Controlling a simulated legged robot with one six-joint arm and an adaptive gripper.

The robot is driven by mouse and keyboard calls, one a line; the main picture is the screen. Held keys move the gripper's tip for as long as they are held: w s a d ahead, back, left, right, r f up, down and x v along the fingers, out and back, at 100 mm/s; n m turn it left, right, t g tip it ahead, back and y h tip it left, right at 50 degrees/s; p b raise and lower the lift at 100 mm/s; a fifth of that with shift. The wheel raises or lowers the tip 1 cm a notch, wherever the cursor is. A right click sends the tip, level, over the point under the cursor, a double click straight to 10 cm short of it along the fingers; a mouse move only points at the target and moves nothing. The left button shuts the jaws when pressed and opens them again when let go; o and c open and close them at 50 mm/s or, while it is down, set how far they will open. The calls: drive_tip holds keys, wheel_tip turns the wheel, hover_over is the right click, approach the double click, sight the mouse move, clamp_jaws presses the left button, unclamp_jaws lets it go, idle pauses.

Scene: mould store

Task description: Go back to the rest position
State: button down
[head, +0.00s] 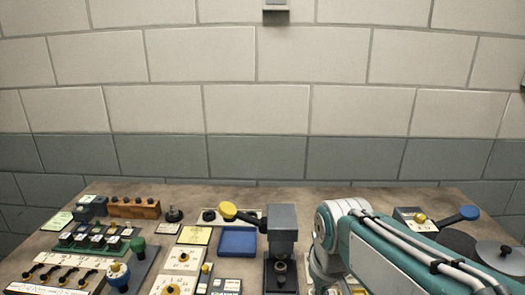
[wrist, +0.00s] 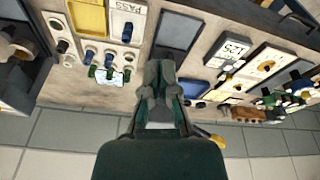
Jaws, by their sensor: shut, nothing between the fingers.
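My gripper (wrist: 160,82) shows in the wrist view with its dark green fingers closed and nothing between them. Its fingertips lie over the bench top, near a dark rectangular plate (wrist: 180,32). In the head view my teal and white arm reaches in from the lower right over the bench. The fingers cannot be made out there.
The bench (head: 330,199) is crowded and backs onto a block wall (head: 250,85). A grey press-like stand (head: 282,228) rises close left of my arm. A yellow-knobbed lever (head: 228,211), a blue tray (head: 238,241) and a blue-knobbed lever (head: 469,212) lie around.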

drive_tip(key=s+d+m+t, duration=0.3)
drive_tip(key=s+d, duration=0.1)
drive_tip(key=s, duration=0.6)
drive_tip(key=shift+s+d+r, duration=0.2)
drive_tip(key=shift+d+r, duration=0.1)
idle(1.9)
